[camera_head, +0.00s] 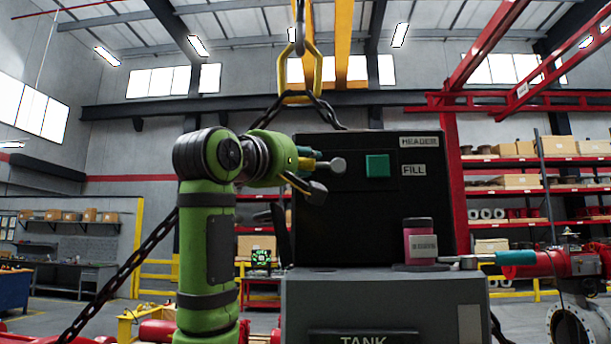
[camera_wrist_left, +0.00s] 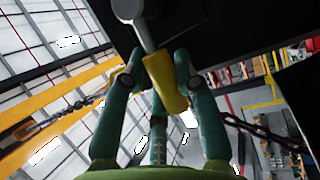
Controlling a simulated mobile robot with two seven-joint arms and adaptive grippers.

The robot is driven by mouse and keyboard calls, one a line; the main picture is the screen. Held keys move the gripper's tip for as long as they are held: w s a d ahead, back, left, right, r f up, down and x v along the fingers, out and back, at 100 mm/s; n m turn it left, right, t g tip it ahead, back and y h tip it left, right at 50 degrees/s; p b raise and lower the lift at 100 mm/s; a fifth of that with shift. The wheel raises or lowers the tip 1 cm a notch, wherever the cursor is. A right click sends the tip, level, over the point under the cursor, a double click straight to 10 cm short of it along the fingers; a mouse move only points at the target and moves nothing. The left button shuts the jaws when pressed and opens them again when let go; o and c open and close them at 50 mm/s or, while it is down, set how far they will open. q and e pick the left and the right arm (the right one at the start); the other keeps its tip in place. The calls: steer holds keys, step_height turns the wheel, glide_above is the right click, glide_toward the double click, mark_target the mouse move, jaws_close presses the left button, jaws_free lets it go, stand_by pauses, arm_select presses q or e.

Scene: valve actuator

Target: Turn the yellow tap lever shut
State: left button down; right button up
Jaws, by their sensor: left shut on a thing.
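The yellow tap lever (camera_wrist_left: 167,82) shows in the left wrist view, with a grey stem running up to a round grey hub (camera_wrist_left: 128,9) on the dark panel. My left gripper (camera_wrist_left: 157,62) has its teal fingers shut around the yellow part, one on each side, with a third finger below. In the head view my left gripper (camera_head: 306,168) is in front of the left part of the black panel (camera_head: 350,215). A grey round tap end (camera_head: 338,165) shows just right of the fingers. The lever is mostly hidden there. My right gripper is not in view.
A green square (camera_head: 377,165) and the labels HEADER and FILL are on the panel. A pink jar (camera_head: 419,242) stands on the grey tank block (camera_head: 385,297). A chain and yellow hook (camera_head: 300,75) hang above. Red shelving stands behind at right.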

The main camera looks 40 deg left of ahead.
arm_select(q)
steer(key=shift+f, duration=0.1)
steer(key=c, duration=0.9)
jaws_free()
steer(key=shift+c, duration=0.2)
steer(key=shift+o, duration=0.2)
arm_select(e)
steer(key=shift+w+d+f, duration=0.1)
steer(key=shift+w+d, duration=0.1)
arm_select(q)
steer(key=v, duration=1.2)
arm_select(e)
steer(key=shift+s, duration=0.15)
arm_select(q)
steer(key=shift+f, duration=0.1)
